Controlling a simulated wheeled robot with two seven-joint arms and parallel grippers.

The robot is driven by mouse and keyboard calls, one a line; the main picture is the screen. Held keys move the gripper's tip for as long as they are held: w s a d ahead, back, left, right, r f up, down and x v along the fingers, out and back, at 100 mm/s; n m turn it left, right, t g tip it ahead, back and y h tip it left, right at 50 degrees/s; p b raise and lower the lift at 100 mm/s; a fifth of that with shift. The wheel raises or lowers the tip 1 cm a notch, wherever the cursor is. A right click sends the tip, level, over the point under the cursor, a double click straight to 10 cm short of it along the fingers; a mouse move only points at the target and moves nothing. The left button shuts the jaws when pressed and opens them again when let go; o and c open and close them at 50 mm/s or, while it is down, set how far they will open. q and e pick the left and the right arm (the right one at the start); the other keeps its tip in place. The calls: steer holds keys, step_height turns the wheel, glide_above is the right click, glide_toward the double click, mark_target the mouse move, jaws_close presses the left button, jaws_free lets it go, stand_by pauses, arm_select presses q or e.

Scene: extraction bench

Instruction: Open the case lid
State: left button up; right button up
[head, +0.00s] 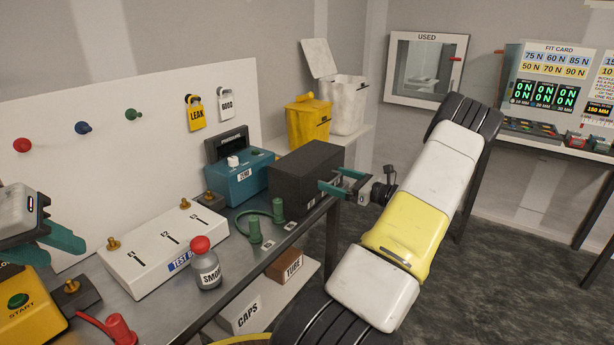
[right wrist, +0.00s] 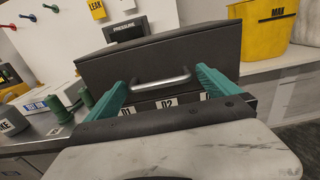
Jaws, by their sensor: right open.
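The dark grey case (head: 300,168) stands on the bench near its right end, with its lid down. In the right wrist view, the case (right wrist: 130,65) shows a metal bar handle (right wrist: 160,82) on its front. My right gripper (head: 332,182) is open at the front of the case. In the right wrist view, its teal fingers (right wrist: 162,90) stand on either side of the handle, with a gap to the bar on each side. Whether the fingertips touch the case cannot be told. My left gripper (head: 62,232) is at the left edge, partly cut off, away from the case.
A teal device (head: 240,180) stands left of the case. Green fittings (head: 255,230) joined by a hose stand in front of it. A white test block (head: 160,245) and a smoke bottle (head: 206,268) are further left. Yellow (head: 308,120) and white (head: 345,105) bins stand behind.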

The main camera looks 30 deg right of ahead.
steer(key=shift+w+a, duration=0.15)
steer(key=shift+w, duration=0.2)
